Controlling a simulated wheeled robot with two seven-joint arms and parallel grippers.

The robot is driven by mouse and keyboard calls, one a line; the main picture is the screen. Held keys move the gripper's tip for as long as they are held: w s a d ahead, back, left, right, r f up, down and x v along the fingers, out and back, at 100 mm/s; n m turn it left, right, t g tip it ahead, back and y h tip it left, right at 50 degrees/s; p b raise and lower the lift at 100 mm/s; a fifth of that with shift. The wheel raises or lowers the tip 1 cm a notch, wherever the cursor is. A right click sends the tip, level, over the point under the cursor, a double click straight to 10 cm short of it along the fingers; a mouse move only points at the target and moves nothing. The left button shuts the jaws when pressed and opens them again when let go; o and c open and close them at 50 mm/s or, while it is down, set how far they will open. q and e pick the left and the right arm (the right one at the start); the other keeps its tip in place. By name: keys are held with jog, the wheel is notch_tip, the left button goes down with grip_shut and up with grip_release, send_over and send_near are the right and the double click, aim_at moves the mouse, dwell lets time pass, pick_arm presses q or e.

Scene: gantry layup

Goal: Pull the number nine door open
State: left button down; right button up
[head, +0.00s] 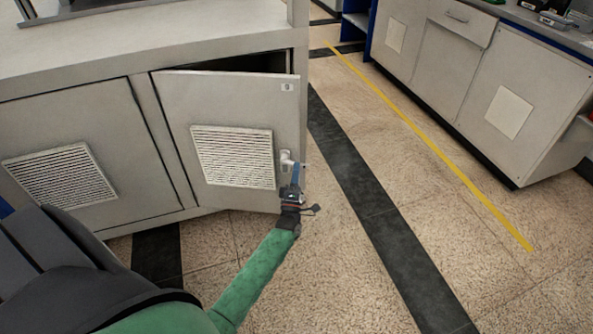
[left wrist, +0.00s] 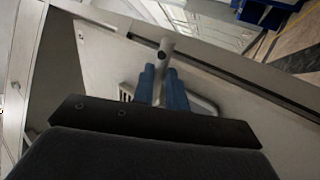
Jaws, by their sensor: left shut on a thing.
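The number nine door (head: 225,105) is a grey cabinet door with a small "9" label at its top right and a white slatted vent. It stands partly open, with a dark gap along its top. My left gripper (head: 291,172) is shut on the door's light handle (head: 286,158) at the right edge. In the left wrist view, its blue fingers (left wrist: 162,82) close around the round handle bar (left wrist: 166,48), with the door's panel (left wrist: 100,55) behind. My right gripper is not in view.
A second closed door (head: 60,125) with a vent is to the left, under a grey countertop (head: 150,40). The speckled floor (head: 370,170) to the right is clear, with a yellow line (head: 430,145). Another cabinet row (head: 480,70) stands at the far right.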

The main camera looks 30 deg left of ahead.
pick_arm(q)
jog(key=c, duration=1.4)
grip_release()
jog(key=shift+s+a, duration=0.1)
jog(key=shift+a, duration=0.1)
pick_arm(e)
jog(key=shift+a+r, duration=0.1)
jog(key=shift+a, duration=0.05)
pick_arm(q)
jog(key=shift+d, duration=0.1)
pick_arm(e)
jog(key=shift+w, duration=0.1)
